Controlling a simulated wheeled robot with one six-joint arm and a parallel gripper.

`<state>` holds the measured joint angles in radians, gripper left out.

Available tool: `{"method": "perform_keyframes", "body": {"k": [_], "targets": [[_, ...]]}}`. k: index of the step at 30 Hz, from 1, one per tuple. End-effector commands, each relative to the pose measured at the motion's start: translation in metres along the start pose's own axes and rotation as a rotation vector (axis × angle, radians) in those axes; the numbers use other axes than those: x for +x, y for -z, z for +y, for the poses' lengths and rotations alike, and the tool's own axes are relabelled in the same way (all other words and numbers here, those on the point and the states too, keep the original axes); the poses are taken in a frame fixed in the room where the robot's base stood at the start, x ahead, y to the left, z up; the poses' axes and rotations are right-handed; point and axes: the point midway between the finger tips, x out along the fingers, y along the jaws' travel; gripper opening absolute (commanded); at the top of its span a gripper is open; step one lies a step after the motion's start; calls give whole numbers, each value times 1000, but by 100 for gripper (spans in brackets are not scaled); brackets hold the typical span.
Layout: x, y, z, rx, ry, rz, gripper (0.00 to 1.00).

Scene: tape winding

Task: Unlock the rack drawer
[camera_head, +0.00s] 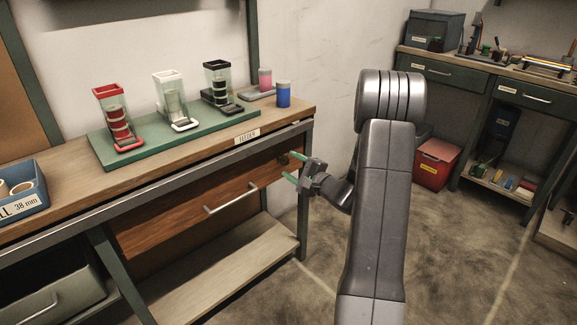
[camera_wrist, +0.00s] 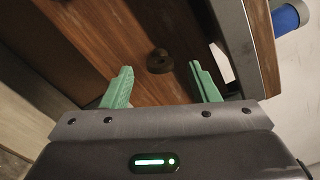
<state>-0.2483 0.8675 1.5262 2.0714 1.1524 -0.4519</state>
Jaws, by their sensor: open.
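The wooden drawer (camera_head: 190,213) sits shut under the bench top, with a metal bar handle (camera_head: 230,197) on its front. A small dark round lock knob (camera_wrist: 160,61) is on the drawer front; in the head view it shows near the drawer's right end (camera_head: 283,159). My gripper (camera_head: 292,168) is at the drawer's right end, close to the lock. In the wrist view its two green fingers (camera_wrist: 161,86) are spread apart, with the knob ahead of and between them. Nothing is held. I cannot tell the knob's locked state.
On the bench top stand a green feeder base (camera_head: 180,138) with several dispensers, a blue cylinder (camera_head: 283,94) and a pink one (camera_head: 265,79). A blue bin (camera_head: 25,190) holds rolls at left. The bench leg (camera_head: 304,205) is close below my gripper. A red box (camera_head: 436,164) stands behind right.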

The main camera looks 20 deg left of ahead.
Motion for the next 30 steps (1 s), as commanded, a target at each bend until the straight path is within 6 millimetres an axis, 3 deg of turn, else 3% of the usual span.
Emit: {"method": "perform_keyframes", "body": {"k": [6,16,23,30], "targets": [[21,0,0,1,0,0,55],[24,0,0,1,0,0,55],[24,0,0,1,0,0,10],[24,0,0,15,-1,0,10]]}}
